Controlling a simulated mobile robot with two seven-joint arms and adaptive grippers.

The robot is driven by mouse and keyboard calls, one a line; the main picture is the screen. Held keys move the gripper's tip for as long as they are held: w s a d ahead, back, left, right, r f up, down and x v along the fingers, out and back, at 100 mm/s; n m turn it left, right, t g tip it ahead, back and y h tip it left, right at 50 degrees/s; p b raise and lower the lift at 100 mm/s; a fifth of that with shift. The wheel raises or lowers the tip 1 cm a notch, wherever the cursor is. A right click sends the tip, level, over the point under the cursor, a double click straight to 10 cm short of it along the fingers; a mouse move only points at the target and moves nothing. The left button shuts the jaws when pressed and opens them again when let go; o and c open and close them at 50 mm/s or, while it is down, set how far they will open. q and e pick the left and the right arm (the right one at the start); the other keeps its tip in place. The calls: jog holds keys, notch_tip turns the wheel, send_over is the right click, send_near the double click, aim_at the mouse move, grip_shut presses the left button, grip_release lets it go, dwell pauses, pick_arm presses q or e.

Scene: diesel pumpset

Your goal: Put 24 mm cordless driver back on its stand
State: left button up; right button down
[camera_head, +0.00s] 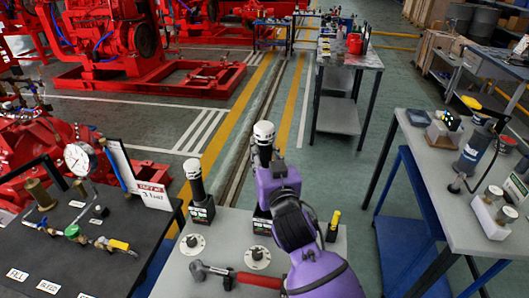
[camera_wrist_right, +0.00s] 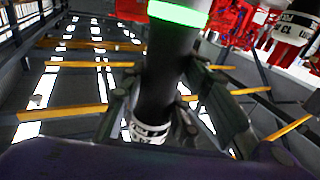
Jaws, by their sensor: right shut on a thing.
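My right gripper (camera_head: 265,157) is shut on a driver (camera_head: 264,132) with a white top, held up above the grey bench (camera_head: 225,230). In the right wrist view the gripper (camera_wrist_right: 165,100) has its fingers on both sides of the driver's black body (camera_wrist_right: 167,65), which has a green ring and a white label. A black stand block (camera_head: 262,224) shows partly behind my purple arm, below the held driver. A second driver (camera_head: 195,180), black with a white top, stands upright in another block (camera_head: 202,213) to the left. I cannot read which size each is. My left gripper is not in view.
A red-handled tool (camera_head: 258,280) lies at the bench front, near two round flanged discs (camera_head: 193,243) (camera_head: 257,257). A yellow-and-black item (camera_head: 333,225) stands right of my arm. A dark gauge bench (camera_head: 60,265) is at left, a grey table (camera_head: 430,165) at right.

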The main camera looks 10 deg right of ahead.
notch_tip(320, 180, down, 6)
jog(key=b, duration=0.2)
jog(key=shift+f+b, duration=0.2)
jog(key=shift+b, duration=0.1)
notch_tip(320, 180, down, 2)
jog(key=shift+f+b, duration=0.25)
jog(key=shift+b, duration=0.35)
jog(key=shift+f+b, duration=0.35)
jog(key=shift+f, duration=0.85)
jog(key=shift+f+b, duration=0.5)
jog(key=shift+f, duration=0.2)
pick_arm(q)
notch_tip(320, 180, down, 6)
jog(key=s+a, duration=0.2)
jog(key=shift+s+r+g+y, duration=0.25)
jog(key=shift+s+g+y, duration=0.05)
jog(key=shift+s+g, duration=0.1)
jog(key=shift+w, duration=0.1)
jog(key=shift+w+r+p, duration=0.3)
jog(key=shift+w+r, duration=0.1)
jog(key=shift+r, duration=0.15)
